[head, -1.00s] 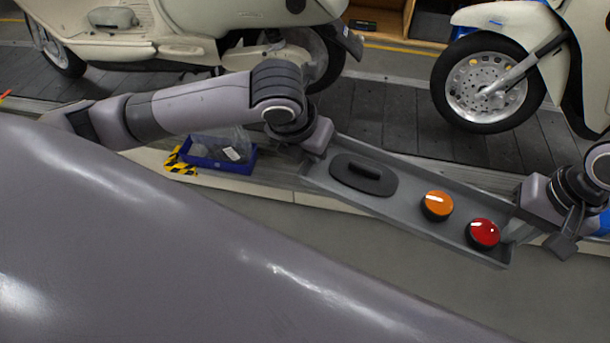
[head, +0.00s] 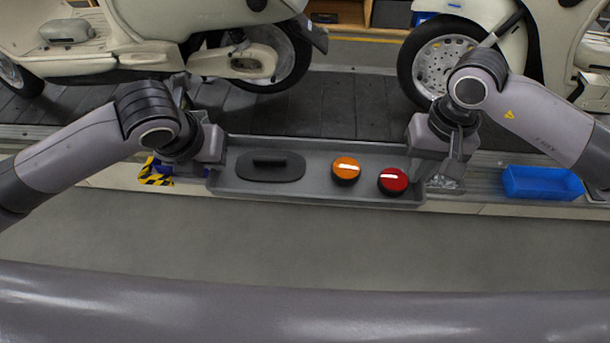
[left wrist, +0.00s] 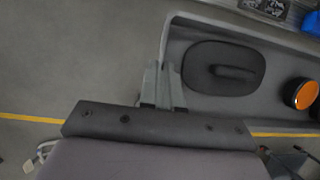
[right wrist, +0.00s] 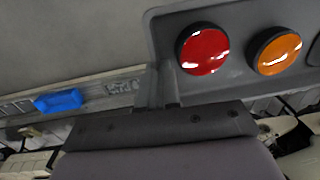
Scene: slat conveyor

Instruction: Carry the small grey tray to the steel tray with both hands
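The small grey tray (head: 310,192) is long and shallow and looks level. It carries a dark oval lid-like piece with a handle (head: 270,166), an orange round button (head: 346,170) and a red round button (head: 393,181). My left gripper (head: 216,160) is shut on the tray's left end wall; its fingers also show at that wall in the left wrist view (left wrist: 162,86). My right gripper (head: 424,163) is shut on the right end wall, as the right wrist view (right wrist: 158,86) shows. I cannot pick out a separate steel tray for certain.
A blue bin (head: 540,182) stands on the ledge at the right. Yellow-black striped tape (head: 156,172) and a mostly hidden dark blue box are at the left. Cream scooters (head: 240,60) stand on the dark slat conveyor (head: 330,110) behind. The grey floor in front is clear.

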